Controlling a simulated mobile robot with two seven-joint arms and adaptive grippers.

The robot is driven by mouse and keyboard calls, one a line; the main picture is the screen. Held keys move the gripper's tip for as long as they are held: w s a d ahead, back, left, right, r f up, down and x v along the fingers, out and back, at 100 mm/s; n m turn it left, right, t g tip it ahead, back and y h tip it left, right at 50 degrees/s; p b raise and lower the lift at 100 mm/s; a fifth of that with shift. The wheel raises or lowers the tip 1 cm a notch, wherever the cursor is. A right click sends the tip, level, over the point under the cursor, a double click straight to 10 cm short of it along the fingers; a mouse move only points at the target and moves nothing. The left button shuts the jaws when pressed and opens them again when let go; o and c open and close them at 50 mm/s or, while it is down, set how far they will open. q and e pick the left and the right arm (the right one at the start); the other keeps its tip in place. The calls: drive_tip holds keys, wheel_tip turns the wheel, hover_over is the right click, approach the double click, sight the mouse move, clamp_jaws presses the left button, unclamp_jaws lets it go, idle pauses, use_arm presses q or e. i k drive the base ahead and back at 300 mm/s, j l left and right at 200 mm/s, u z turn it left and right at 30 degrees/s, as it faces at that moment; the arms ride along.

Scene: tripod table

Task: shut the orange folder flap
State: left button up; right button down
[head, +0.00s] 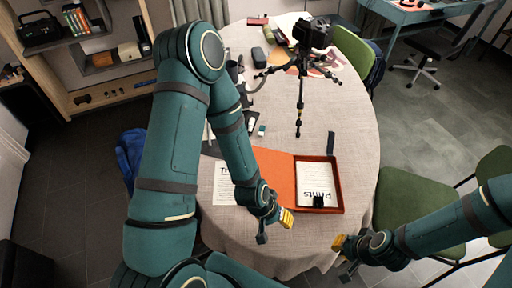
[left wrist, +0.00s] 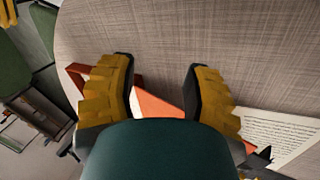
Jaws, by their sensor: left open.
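The orange folder (head: 340,190) lies open on the round table in the head view. Its tray side holds a white sheet with lettering. Its flap (head: 275,168) is spread flat to the left, partly hidden behind my left arm. My left gripper (head: 275,227) is open and empty, just in front of the flap's near edge and left of the tray. The left wrist view shows its two yellow fingers (left wrist: 160,92) spread apart, with part of the orange folder (left wrist: 157,108) beyond them. My right gripper (head: 344,256) looks open and empty at the table's front right edge.
A camera on a black tripod (head: 301,90) stands behind the folder. A printed page (head: 225,188) lies left of the flap. Small items sit along the table's left and back. Green chairs (head: 415,210) stand close on the right. The front of the tabletop is clear.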

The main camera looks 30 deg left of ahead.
sight(276, 167)
drive_tip(key=k+j+u, duration=0.2)
drive_tip(key=k, duration=0.35)
drive_tip(key=k+j+u, duration=0.25)
drive_tip(key=k, duration=0.25)
drive_tip(key=i+j, duration=0.25)
drive_tip(key=i, duration=0.15)
